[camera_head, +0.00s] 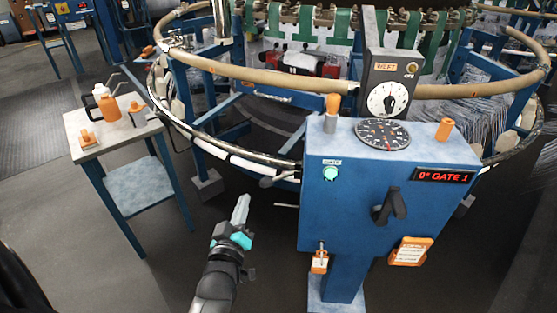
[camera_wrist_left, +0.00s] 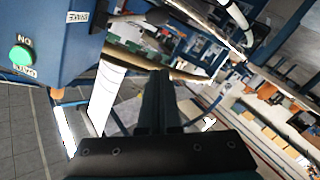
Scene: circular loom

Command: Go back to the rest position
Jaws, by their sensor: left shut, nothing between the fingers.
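My left gripper (camera_head: 240,208) is low in the middle of the head view, its arm coming up from the bottom edge. Its fingers point up and are shut with nothing between them. It is in open air left of the blue control cabinet (camera_head: 400,180) and apart from it. In the left wrist view the shut dark fingers (camera_wrist_left: 160,85) stand in the middle, and the cabinet (camera_wrist_left: 65,35) with its green button (camera_wrist_left: 20,55) shows at the upper left. My right gripper is not in view.
The circular loom's ring rail (camera_head: 250,78) curves behind the cabinet. A small side table (camera_head: 125,155) at the left holds an orange bottle (camera_head: 105,102) and small orange-topped items. A black lever (camera_head: 390,207) sticks out of the cabinet front. The floor between table and cabinet is clear.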

